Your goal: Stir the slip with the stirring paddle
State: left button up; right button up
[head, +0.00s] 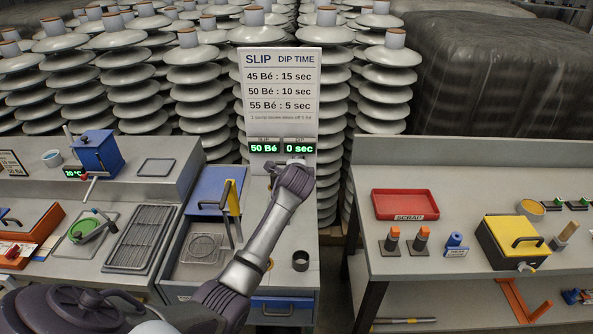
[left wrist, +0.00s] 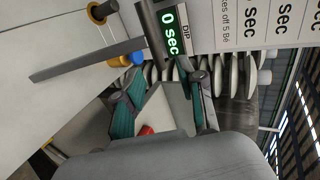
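A dark T-handled tool that looks like the stirring paddle (left wrist: 85,61) crosses the left wrist view. Its shaft runs down, away from the sign; its crossbar (left wrist: 153,22) reaches toward my fingertips. The crossbar also shows just under the sign in the head view (head: 281,164). My left gripper (left wrist: 165,78) is at the crossbar's near end. Its teal fingers stand apart, with a gap wider than the bar; I cannot tell whether they touch it. My arm hides the fingers and shaft in the head view. My right gripper is not in view.
A sign (head: 283,85) stands behind the gripper, its displays reading 50 Bé and 0 sec. A red scrap tray (head: 405,204) is on the right table, across a gap. Insulator stacks fill the back.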

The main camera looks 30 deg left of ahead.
pick_arm(q)
jog(key=v, duration=0.6)
jog(key=shift+s, duration=0.15)
